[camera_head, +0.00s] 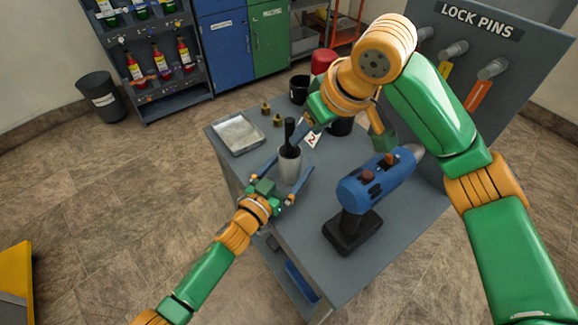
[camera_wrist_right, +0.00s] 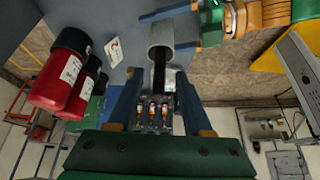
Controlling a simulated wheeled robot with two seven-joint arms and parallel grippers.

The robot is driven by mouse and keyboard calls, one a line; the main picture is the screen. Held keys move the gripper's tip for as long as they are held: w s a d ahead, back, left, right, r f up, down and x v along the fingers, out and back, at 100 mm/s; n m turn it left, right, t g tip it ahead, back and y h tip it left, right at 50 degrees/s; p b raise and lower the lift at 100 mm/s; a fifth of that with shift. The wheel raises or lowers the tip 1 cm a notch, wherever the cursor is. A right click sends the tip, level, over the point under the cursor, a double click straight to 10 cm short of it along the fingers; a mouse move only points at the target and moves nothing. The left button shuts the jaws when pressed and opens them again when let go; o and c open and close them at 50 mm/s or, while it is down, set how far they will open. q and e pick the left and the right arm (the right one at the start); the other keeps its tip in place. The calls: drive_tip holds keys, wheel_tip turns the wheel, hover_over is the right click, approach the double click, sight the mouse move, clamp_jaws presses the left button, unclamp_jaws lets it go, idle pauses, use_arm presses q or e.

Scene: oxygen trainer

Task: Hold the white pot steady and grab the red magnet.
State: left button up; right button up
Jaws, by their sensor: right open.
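The white pot (camera_head: 289,168) stands upright on the grey table, and its rim shows in the right wrist view (camera_wrist_right: 160,34). A black stick (camera_head: 290,131) rises from it and shows between my right fingers in the wrist view (camera_wrist_right: 158,72). I cannot make out a red magnet; its red part may be hidden. My left gripper (camera_head: 287,176) is open, its fingers on either side of the pot, with gaps visible. My right gripper (camera_wrist_right: 158,98) is open above the pot, next to the stick; in the head view its fingers are partly hidden.
A metal tray (camera_head: 238,134) lies at the table's left. A blue drill-like tool (camera_head: 374,186) stands on the right. A white card (camera_head: 313,140) and small brass pieces (camera_head: 266,108) lie near the back. A red cylinder (camera_head: 324,60) stands behind. The lock pins board (camera_head: 480,60) rises at right.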

sight(291, 131)
drive_tip(key=shift+s, duration=0.1)
use_arm(q)
drive_tip(key=c, duration=1.4)
use_arm(e)
drive_tip(key=shift+o, duration=0.7)
drive_tip(key=shift+a+r, duration=0.1)
drive_tip(key=shift+r, duration=0.1)
use_arm(q)
drive_tip(key=shift+s+a, duration=0.1)
use_arm(e)
wheel_tip(291, 131, up, 4)
drive_tip(key=a+m+h, duration=0.2)
drive_tip(key=m, duration=0.2)
drive_tip(key=x, duration=1.1)
drive_tip(key=shift+w+f, duration=0.15)
drive_tip(key=shift+w, duration=0.1)
